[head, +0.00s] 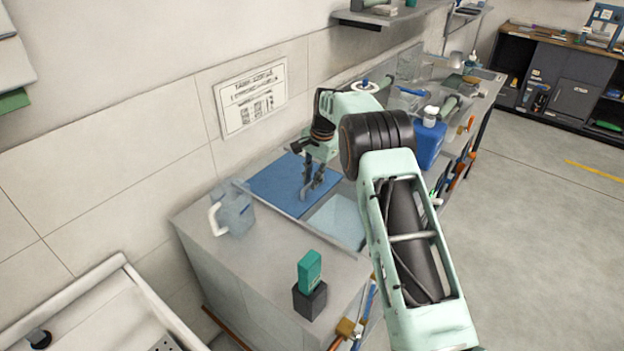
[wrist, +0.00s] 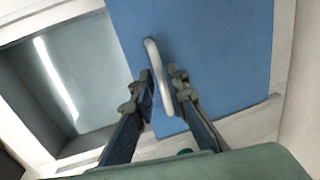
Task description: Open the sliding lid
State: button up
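The sliding lid is a flat blue panel (head: 283,182) set in a pale frame on the bench; it fills the middle and right of the wrist view (wrist: 225,60). A white bar handle (wrist: 154,58) stands on the lid near its left edge. My gripper (wrist: 161,74) has one finger on each side of the handle, with small gaps visible, so it looks open around it. In the head view my gripper (head: 306,190) is at the lid's right part, and the handle is hidden there. Beside the lid is an uncovered pale recess (head: 338,222), also in the wrist view (wrist: 75,85).
A translucent jug (head: 236,212) stands left of the lid. A green block on a dark block (head: 310,300) stands near the bench's front. A blue bottle (head: 428,145) and several other items stand beyond my arm. The wall runs close behind the bench.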

jog(key=shift+o, duration=1.1)
notch_tip(320, 180, up, 12)
jog(key=s+d, duration=0.1)
jog(key=d, duration=0.1)
jog(key=shift+s, duration=0.2)
jog(key=shift+f, duration=0.15)
